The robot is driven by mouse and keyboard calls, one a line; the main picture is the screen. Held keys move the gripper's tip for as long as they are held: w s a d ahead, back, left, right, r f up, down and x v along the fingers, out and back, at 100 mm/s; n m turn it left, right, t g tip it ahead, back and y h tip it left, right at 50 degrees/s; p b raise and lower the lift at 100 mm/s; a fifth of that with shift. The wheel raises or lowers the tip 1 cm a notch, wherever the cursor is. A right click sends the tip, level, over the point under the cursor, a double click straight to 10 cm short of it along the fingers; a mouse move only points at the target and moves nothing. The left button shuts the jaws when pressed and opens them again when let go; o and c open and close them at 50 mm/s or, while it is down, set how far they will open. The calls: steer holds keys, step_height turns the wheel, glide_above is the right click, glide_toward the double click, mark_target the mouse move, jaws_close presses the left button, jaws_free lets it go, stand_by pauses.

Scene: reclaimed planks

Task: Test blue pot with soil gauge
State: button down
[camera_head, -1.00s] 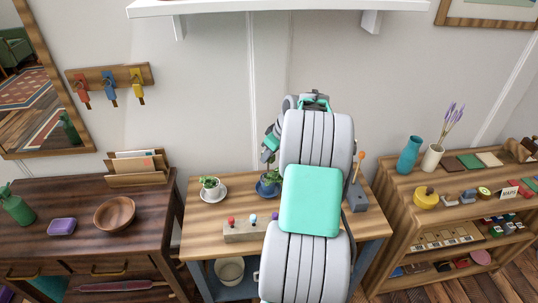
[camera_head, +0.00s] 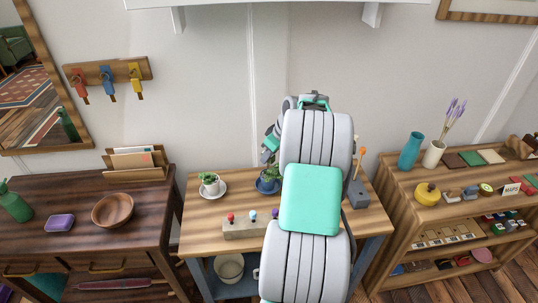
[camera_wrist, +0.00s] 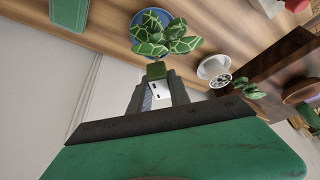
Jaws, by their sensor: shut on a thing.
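The blue pot (camera_head: 268,186) with a leafy plant stands on the middle table, partly hidden by my arm. In the wrist view, the blue pot (camera_wrist: 148,17) shows behind patterned green leaves. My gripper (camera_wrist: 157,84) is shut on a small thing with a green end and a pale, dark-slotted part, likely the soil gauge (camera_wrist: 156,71). Its green end is in line with the plant's lower leaves; I cannot tell whether it touches them or the soil. In the head view my gripper (camera_head: 270,149) is mostly hidden behind my arm, just above the blue pot.
A white pot (camera_head: 210,182) with a plant stands on a saucer to the left. A wooden block (camera_head: 245,228) with coloured knobs lies in front. A grey holder (camera_head: 358,194) with orange-tipped sticks stands at the right. Side furniture flanks the table.

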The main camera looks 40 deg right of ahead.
steer(key=shift+f+b, duration=1.3)
steer(key=shift+f, duration=0.55)
steer(key=c, duration=1.1)
jaws_free()
steer(key=shift+r, duration=0.1)
steer(key=shift+c, duration=0.2)
steer(key=v, duration=0.7)
steer(key=shift+s+r, duration=0.15)
steer(key=shift+r, duration=0.25)
step_height(320, 180, up, 9)
steer(key=p, duration=0.7)
glide_above(268, 162)
steer(key=s+d, duration=0.2)
steer(key=shift+s+a, duration=0.15)
